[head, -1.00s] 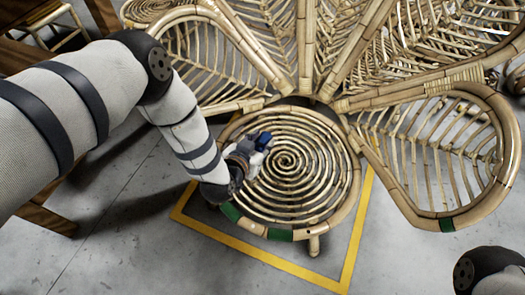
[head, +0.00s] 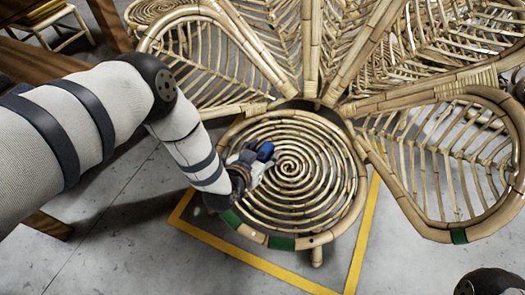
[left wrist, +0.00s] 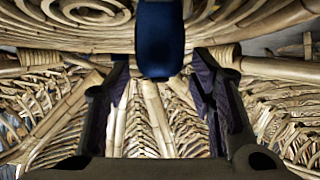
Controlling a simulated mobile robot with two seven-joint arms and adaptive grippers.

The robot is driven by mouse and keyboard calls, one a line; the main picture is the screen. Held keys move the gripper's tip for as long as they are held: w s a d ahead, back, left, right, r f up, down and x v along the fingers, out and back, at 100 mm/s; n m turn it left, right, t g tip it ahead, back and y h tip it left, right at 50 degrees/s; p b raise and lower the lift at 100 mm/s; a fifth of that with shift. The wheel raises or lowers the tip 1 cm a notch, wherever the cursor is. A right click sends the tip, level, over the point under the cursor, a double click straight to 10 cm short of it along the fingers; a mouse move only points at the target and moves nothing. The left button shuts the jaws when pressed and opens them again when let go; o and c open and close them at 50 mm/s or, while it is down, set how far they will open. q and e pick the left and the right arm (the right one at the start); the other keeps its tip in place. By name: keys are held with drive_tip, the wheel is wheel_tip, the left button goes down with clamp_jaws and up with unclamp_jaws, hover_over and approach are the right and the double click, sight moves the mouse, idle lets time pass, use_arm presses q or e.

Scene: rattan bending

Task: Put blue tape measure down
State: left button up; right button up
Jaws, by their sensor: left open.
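The blue tape measure (head: 265,151) is over the left part of the round spiral rattan seat (head: 310,185) in the head view. My left gripper (head: 250,163) is right beside it, low over the seat. In the left wrist view the tape measure (left wrist: 160,38) is at the top middle. The fingers of my left gripper (left wrist: 163,85) stand spread, with a clear gap on each side of the tape measure. Whether the tape measure rests fully on the seat is hard to tell. My right gripper is out of view.
Petal-shaped rattan back panels (head: 440,165) rise behind and right of the seat. A yellow floor line (head: 250,260) frames the seat's front on the grey floor. A wooden table (head: 45,225) is at the left, partly behind my left arm.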

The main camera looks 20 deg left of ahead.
use_arm(q)
drive_tip(key=shift+r, duration=0.3)
drive_tip(key=d+p+v, duration=0.1)
drive_tip(key=p+v, duration=0.5)
drive_tip(key=v, duration=0.6)
drive_tip(key=s+f+g, duration=0.4)
drive_tip(key=s+g, duration=0.1)
drive_tip(key=s, duration=0.8)
drive_tip(key=s+f+g, duration=0.4)
drive_tip(key=s, duration=0.9)
drive_tip(key=s+a+r+g, duration=0.1)
drive_tip(key=s+r+g, duration=0.3)
drive_tip(key=s, duration=0.6)
drive_tip(key=s+a+r+g, duration=0.2)
drive_tip(key=s+r+g, duration=0.2)
drive_tip(key=s, duration=0.6)
drive_tip(key=s+a+r+n+g, duration=0.1)
drive_tip(key=s+a+r+g, duration=0.1)
drive_tip(key=s+r, duration=0.4)
drive_tip(key=s+g, duration=0.1)
drive_tip(key=s, duration=0.3)
drive_tip(key=shift+s+g+y, duration=0.3)
drive_tip(key=shift+g+y, duration=0.1)
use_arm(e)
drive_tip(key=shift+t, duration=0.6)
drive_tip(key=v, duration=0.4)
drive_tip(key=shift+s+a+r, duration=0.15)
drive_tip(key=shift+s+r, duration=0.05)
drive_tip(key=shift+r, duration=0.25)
